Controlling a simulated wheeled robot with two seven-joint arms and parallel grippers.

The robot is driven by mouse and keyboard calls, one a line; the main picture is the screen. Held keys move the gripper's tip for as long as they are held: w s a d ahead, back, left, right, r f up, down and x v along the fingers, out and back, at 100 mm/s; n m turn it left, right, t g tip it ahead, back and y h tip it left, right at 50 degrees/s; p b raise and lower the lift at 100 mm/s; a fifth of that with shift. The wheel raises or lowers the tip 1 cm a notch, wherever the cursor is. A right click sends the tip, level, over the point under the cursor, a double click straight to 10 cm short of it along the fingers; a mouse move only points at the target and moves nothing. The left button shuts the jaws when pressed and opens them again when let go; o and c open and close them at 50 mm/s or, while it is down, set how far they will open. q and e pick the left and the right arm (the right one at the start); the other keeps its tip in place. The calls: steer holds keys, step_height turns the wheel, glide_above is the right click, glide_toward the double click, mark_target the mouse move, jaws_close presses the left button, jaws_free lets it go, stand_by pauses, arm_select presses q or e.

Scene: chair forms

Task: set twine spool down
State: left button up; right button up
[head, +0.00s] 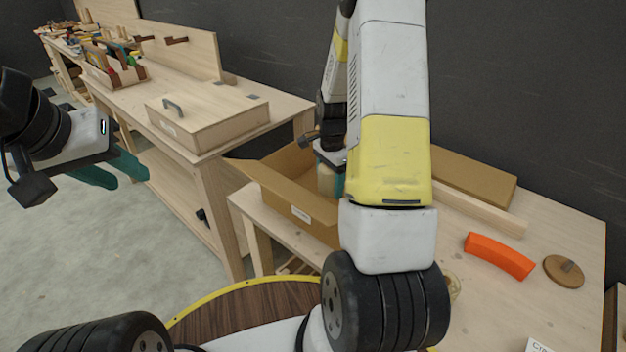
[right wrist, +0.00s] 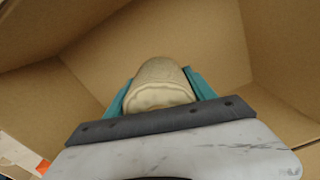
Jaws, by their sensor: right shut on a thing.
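The twine spool (right wrist: 160,82) is a beige, rounded cylinder held between the two teal fingers of my right gripper (right wrist: 160,90) in the right wrist view. In the head view the spool (head: 326,181) shows in part beside the teal finger of my right gripper (head: 337,184), at the open cardboard box (head: 285,191). Box walls surround the spool in the wrist view; whether its underside touches the box floor is hidden. My left gripper (head: 118,172) is open and empty, over the floor at the left.
The box stands on a wooden table (head: 560,235). An orange curved piece (head: 499,256), a round wooden disc (head: 564,271) and a flat brown box (head: 470,178) lie to the right. A workbench (head: 255,112) with a lidded wooden case (head: 205,119) stands behind left.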

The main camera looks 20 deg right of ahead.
steer(key=shift+f, duration=2.3)
steer(key=shift+f, duration=0.15)
steer(key=o, duration=1.5)
